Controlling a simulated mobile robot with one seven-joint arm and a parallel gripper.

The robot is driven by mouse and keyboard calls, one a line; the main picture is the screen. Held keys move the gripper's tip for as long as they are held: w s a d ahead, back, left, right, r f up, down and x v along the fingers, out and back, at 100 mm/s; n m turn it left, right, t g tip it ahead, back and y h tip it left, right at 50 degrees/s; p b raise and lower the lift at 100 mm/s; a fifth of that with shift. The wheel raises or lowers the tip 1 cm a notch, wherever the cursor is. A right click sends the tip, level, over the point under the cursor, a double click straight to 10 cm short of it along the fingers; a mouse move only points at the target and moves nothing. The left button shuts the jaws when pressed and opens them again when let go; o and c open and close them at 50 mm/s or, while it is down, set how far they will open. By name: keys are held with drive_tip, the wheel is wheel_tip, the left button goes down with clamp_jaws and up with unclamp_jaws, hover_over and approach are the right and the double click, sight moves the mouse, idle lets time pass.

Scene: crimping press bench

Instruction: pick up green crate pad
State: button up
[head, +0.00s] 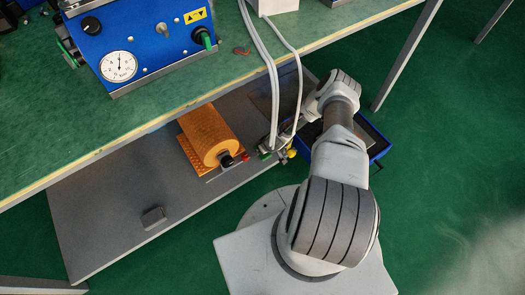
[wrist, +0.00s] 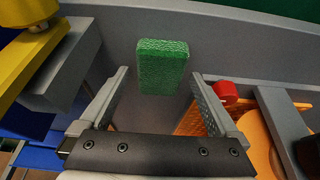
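The green pad (wrist: 162,65) is a small rough-textured block in the wrist view, ahead of my gripper and in line with the gap between the fingers. My gripper (wrist: 160,76) is open, with one finger on each side of that gap. No contact between fingers and pad shows. The grey surface is around and behind the pad. In the head view my gripper is low beside the orange cylinder, partly hidden by cables and my arm, and I cannot make out the pad clearly there.
An orange cylinder (head: 208,134) lies on the grey lower shelf (head: 105,190), close to my gripper. A red knob (wrist: 224,92) is right of the fingers and a yellow part (wrist: 25,50) left. A blue crate (head: 378,150) is under my arm. The green bench top (head: 60,125) overhangs the shelf.

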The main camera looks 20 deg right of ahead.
drive_tip(key=c, duration=1.2)
wheel_tip(320, 180, up, 10)
drive_tip(key=p, duration=0.4)
drive_tip(key=shift+p, duration=0.3)
drive_tip(key=o, duration=0.6)
drive_tip(key=c, duration=0.5)
